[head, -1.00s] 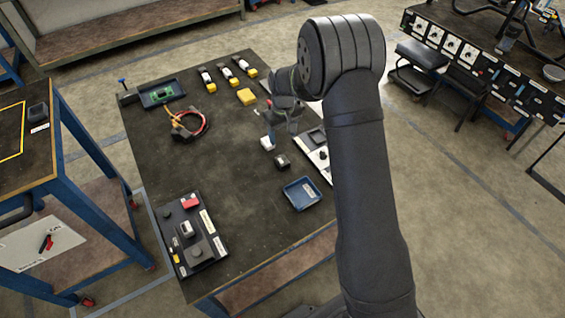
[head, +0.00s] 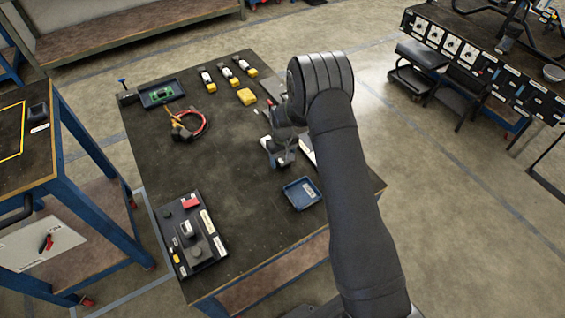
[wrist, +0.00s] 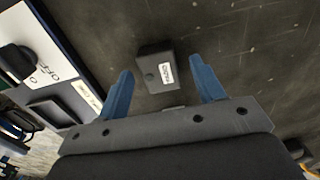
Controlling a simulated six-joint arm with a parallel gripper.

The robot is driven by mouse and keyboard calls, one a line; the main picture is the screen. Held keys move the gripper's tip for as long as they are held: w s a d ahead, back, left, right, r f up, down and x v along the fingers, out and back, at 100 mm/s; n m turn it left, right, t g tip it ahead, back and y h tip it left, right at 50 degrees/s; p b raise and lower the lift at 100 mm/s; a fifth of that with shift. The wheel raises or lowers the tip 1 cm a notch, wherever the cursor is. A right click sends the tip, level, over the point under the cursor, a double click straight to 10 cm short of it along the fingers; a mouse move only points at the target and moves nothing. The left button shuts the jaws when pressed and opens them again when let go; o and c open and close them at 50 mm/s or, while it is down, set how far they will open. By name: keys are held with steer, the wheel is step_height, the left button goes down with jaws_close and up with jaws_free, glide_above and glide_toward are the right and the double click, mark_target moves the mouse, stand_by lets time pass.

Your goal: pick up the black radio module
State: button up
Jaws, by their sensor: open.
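The black radio module (wrist: 152,78) is a small dark box with a white label. In the wrist view it lies on the dark table top, between and slightly beyond the two blue fingertips. My gripper (wrist: 160,68) is open and empty, with a finger to each side of the module and no clear contact. In the head view my gripper (head: 281,158) is low over the right part of the table, and the module is hidden or not distinguishable behind it.
A blue tray (head: 302,194) lies just in front of my gripper. A white panel with dark parts (wrist: 45,55) is at the left in the wrist view. A wire bundle (head: 188,125) and a black fixture board (head: 190,235) lie left; the table middle is clear.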

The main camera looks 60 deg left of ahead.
steer(key=shift+f, duration=0.15)
steer(key=c, duration=1.1)
